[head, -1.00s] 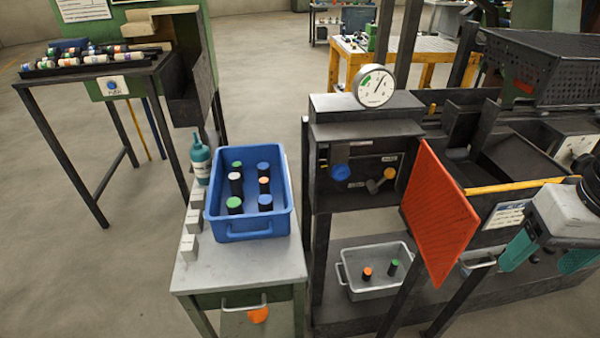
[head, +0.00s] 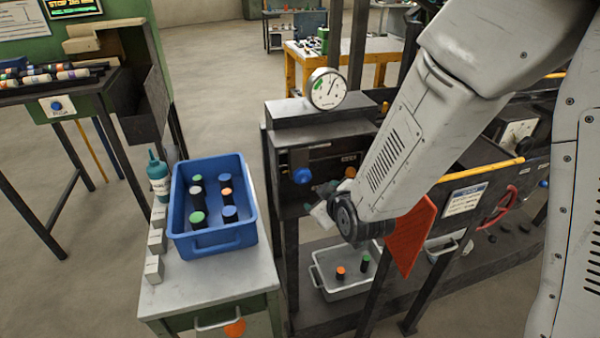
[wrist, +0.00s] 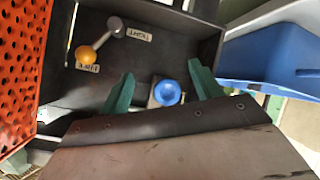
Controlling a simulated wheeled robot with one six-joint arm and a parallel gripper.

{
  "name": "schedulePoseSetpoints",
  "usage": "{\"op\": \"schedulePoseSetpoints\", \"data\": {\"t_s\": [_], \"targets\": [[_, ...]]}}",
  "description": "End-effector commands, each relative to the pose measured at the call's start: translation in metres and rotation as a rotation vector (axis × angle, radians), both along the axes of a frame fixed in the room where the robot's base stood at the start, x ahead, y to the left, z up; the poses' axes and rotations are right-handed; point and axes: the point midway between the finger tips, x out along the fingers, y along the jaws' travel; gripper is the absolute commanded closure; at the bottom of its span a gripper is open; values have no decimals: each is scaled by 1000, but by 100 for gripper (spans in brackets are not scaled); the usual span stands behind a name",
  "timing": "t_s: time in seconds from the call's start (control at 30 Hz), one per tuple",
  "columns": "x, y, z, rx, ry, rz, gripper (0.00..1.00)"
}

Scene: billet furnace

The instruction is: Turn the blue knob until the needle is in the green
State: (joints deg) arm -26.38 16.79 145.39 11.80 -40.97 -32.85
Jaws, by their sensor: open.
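The blue knob (head: 302,176) is on the dark panel below the gauge in the head view. The round white gauge (head: 327,90) stands on top of the panel box. Its green band is at the upper left of the dial, and its needle appears to point up and right, outside the green. In the wrist view the blue knob (wrist: 167,92) appears between the green fingers of my open gripper (wrist: 162,70). I cannot tell whether either finger touches it. In the head view my arm mostly hides the gripper, near the panel just right of the knob.
A yellow-ended lever (wrist: 85,53) is beside the knob on the same panel. An orange perforated plate (head: 411,235) stands to the right. A blue bin (head: 240,236) with several capped cylinders is on the left bench. A grey tray (head: 337,292) sits below the panel.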

Motion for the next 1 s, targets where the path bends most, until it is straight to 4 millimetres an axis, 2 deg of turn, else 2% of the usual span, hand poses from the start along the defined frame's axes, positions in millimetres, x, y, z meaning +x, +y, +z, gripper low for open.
{"op": "schedulePoseSetpoints", "data": {"t_s": [0.03,0.2,0.4,0.57,1.0], "targets": [[4,7,-5,-20,-80,19,36],[11,23,1,-85,-369,56,36],[7,30,10,-135,-565,68,36],[11,33,13,-145,-614,66,36],[72,50,14,-144,-614,66,36]]}}
